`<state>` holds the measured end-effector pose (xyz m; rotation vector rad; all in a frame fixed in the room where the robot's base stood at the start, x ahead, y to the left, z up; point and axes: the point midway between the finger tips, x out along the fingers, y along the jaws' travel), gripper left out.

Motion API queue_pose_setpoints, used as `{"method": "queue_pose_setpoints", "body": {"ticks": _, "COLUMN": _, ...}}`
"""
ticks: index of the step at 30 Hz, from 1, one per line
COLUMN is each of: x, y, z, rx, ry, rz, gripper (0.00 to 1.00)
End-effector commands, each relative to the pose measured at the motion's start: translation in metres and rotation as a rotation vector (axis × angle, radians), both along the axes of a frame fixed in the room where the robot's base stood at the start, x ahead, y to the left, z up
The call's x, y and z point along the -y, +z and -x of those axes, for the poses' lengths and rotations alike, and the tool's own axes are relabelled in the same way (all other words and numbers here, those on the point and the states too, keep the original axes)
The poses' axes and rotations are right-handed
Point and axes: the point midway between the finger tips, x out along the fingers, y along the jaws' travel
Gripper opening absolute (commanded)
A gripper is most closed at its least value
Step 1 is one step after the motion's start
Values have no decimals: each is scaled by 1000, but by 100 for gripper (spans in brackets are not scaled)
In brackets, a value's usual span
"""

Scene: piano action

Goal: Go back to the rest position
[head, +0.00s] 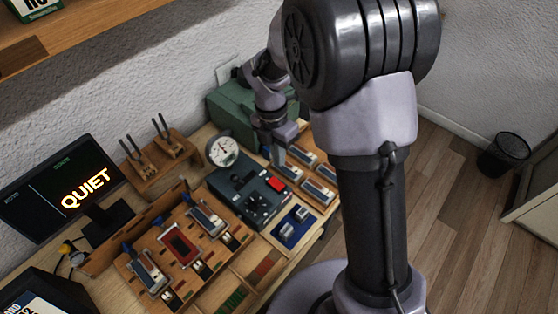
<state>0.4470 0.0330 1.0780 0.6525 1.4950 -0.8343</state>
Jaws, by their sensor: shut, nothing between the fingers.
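My gripper (279,158) hangs from the bent arm, pointing down over the right part of the workbench. It is shut and empty. It is close to the left end of a wooden tray (325,205) of grey blocks and just behind the dark control box (247,196) with the red button. I cannot tell whether its tips touch anything. My large dark upper arm crosses the right half of the view and hides part of the bench's right side.
A green case (228,113) and a round dial gauge (222,150) stand close behind my gripper. A monitor (62,184) reading QUIET is at the left. A bin (503,153) stands on the floor at right.

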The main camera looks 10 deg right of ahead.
Motion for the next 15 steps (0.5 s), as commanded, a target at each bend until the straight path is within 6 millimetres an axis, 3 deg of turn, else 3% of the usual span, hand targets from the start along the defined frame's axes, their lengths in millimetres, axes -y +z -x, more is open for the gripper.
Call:
{"method": "queue_pose_setpoints", "body": {"ticks": 4, "x": 1, "y": 17, "z": 1, "rx": 1, "ry": -2, "rz": 0, "gripper": 0}}
{"method": "queue_pose_setpoints", "body": {"ticks": 15, "x": 2, "y": 19, "z": 2, "rx": 0, "ry": -1, "rz": 0, "gripper": 0}}
